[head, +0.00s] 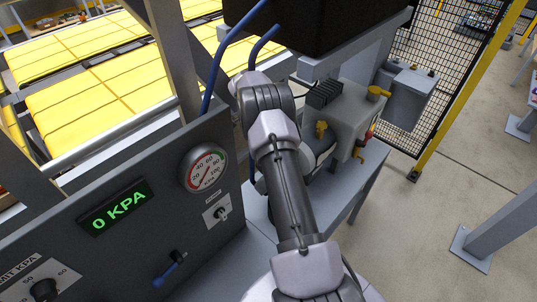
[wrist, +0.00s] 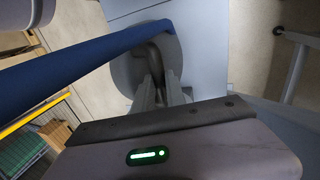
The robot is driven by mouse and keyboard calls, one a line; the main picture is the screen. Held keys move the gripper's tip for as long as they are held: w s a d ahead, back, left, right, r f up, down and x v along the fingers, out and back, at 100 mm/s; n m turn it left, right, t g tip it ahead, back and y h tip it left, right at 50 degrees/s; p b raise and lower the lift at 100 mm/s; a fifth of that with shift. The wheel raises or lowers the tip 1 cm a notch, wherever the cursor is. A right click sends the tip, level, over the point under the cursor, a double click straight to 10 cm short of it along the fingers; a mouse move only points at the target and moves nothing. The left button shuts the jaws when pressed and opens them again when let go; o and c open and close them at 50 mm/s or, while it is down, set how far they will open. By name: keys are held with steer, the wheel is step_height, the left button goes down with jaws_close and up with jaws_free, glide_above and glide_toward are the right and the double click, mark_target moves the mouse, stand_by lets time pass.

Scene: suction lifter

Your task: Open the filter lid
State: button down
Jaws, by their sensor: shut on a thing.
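In the wrist view, a round grey lid (wrist: 122,72), which looks like the filter lid, lies below my gripper (wrist: 157,84). My gripper's two fingers are closed on a dark curved handle (wrist: 153,54) on top of it. I cannot tell whether the lid is seated or raised. In the head view, my own arm reaches forward over the grey bench and hides my gripper and most of the lid area.
A blue hose (wrist: 75,68) crosses close beside the handle. A grey pump unit (head: 352,112) with brass-coloured fittings stands right of my arm. A dark panel with a gauge (head: 204,168) and a green "0 KPA" display (head: 115,207) stands at left.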

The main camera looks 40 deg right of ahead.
steer(key=shift+w+a+f, duration=0.1)
steer(key=shift+w+f, duration=0.15)
steer(key=shift+w, duration=0.25)
steer(key=shift+w+a+f, duration=0.1)
steer(key=shift+w+f, duration=0.15)
steer(key=shift+w, duration=0.25)
steer(key=c, duration=1.4)
jaws_free()
steer(key=shift+w, duration=0.1)
steer(key=shift+o, duration=0.2)
steer(key=shift+d+r, duration=0.1)
